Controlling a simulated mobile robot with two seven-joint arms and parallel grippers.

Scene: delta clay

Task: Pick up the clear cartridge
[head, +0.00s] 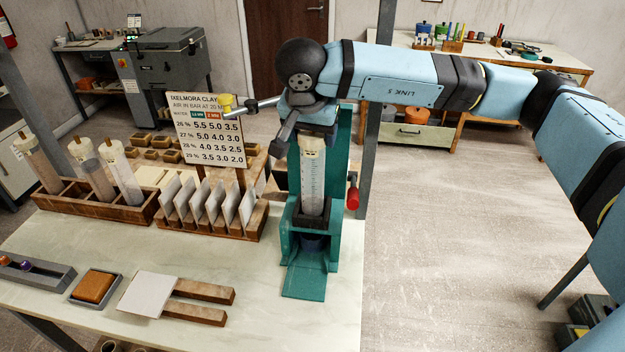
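A clear cartridge (312,180) with a cream top and graduation marks stands upright in a teal press (305,280). Several similar clear cartridges (120,175) lean in a wooden rack (128,211) at the left of the table. My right gripper (301,140) points down at the top of the press, just above the cartridge there. Its wrist and the press parts overlap, so I cannot tell whether its fingers are open or touch the cartridge. My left gripper is not in view.
A metal lever with a yellow knob (225,103) sticks out left of the press, and a red handle (352,196) is on its right. A wooden rack of white tiles (238,222), a number sign (208,130) and a sponge tray (95,288) are left. The table's front right is clear.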

